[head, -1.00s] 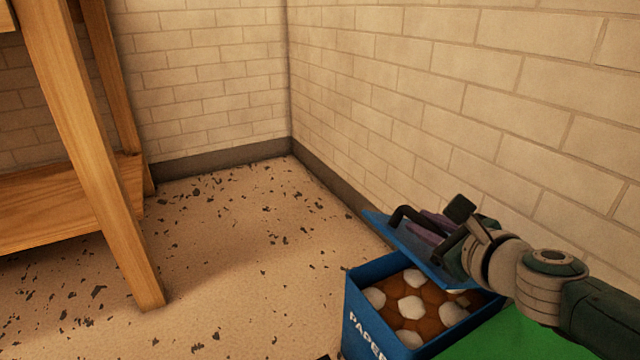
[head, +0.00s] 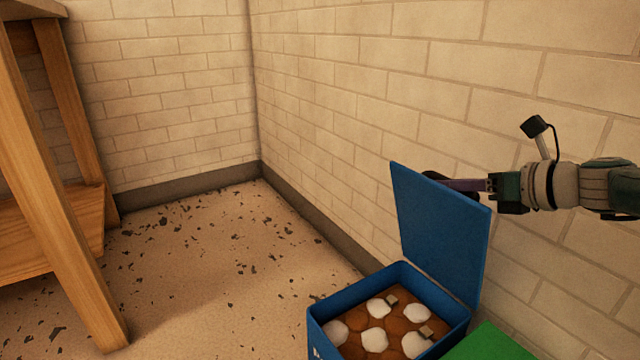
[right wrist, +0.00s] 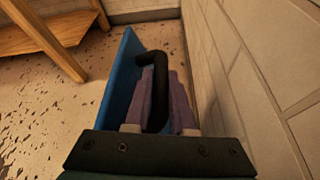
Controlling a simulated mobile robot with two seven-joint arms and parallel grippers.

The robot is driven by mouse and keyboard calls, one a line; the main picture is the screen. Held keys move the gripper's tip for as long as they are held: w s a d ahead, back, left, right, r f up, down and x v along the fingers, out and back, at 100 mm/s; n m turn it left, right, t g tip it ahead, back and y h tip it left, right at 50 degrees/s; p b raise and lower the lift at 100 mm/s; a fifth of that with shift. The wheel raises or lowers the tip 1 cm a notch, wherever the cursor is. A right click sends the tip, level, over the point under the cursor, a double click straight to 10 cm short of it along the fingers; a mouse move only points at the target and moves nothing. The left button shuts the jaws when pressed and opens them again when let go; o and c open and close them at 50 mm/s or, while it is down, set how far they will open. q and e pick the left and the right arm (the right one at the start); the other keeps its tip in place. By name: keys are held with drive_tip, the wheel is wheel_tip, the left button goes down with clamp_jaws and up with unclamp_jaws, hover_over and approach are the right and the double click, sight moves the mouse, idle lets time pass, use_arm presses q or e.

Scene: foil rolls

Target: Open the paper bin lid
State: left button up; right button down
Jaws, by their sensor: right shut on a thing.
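The blue paper bin (head: 350,294) stands at the lower right of the head view, with white and brown contents showing inside. Its blue lid (head: 435,230) stands up steeply on the bin's right side, so the bin's mouth is uncovered. My right gripper (head: 460,186) is behind the lid, shut on the lid's black handle, which the lid mostly hides in the head view. In the right wrist view, the black handle (right wrist: 157,90) lies between the purple fingers, and the lid (right wrist: 122,85) is seen nearly edge-on. My left gripper is not in view.
A brick wall (head: 330,130) runs close along the right, behind the lid and my right arm. A green surface (head: 490,343) adjoins the bin at the lower right. A wooden table (head: 60,200) stands at the left. The speckled floor (head: 210,270) between is clear.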

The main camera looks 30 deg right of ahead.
drive_tip(key=shift+d, duration=0.65)
drive_tip(key=c, duration=1)
unclamp_jaws()
drive_tip(key=shift+c, duration=0.2)
drive_tip(key=p+v, duration=0.8)
drive_tip(key=v, duration=0.2)
drive_tip(key=shift+w+r, duration=0.1)
